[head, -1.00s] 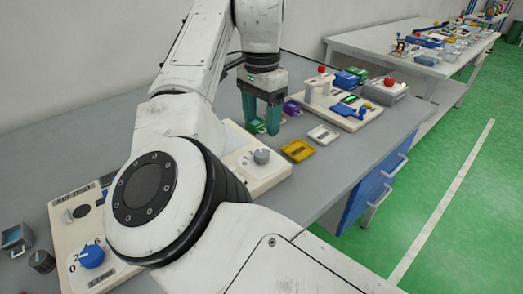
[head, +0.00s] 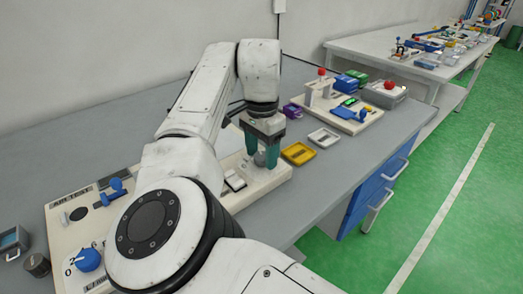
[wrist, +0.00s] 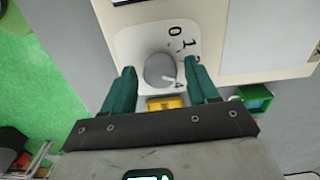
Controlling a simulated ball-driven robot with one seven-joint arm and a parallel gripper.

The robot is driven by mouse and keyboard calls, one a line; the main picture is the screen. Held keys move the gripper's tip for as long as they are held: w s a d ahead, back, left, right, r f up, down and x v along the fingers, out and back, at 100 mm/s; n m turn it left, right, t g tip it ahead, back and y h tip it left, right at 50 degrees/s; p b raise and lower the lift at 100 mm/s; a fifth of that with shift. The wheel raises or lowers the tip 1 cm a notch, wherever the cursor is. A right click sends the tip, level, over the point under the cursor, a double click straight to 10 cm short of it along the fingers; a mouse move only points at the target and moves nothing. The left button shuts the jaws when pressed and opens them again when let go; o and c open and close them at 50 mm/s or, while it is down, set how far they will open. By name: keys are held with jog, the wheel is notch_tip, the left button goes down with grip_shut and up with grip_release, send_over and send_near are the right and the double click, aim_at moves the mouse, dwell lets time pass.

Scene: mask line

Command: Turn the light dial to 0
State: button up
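The light dial is a round grey knob (wrist: 160,69) on a white plate (wrist: 128,42) with black numerals. In the wrist view 0 and 1 are readable at the upper right, and a 4 shows at the lower right. A pale mark on the knob points to the lower right, toward the 4. My gripper (wrist: 160,72) is open, with one green finger on each side of the knob and a visible gap to it. In the head view my gripper (head: 263,157) points down over the knob (head: 260,158), which is partly hidden by the fingers.
A white rocker switch (head: 235,181) sits left of the dial on the same cream panel (head: 270,180). A yellow tray (head: 298,153) and a white tray (head: 324,138) lie to the right. A second panel with a blue dial (head: 88,260) is at the lower left, partly behind my arm.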

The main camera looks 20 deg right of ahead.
jog(key=c, duration=0.9)
jog(key=shift+r+n+p, duration=0.2)
jog(key=shift+n+p, duration=0.1)
jog(key=shift+p, duration=0.45)
jog(key=n+p, duration=0.1)
jog(key=p, duration=0.2)
jog(key=shift+r+n+p, duration=0.15)
jog(key=shift+n+p, duration=0.2)
jog(key=shift+n, duration=0.05)
jog(key=n+p, duration=0.5)
jog(key=p, duration=0.3)
jog(key=shift+p, duration=0.3)
jog(key=n+p, duration=0.5)
jog(key=p, duration=0.2)
jog(key=shift+n, duration=0.4)
jog(key=shift+f+n+p, duration=0.15)
jog(key=shift+n+p, duration=0.8)
jog(key=shift+n, duration=0.15)
jog(key=shift+f+n+p, duration=0.15)
jog(key=shift+n+p, duration=0.75)
jog(key=shift+n, duration=0.2)
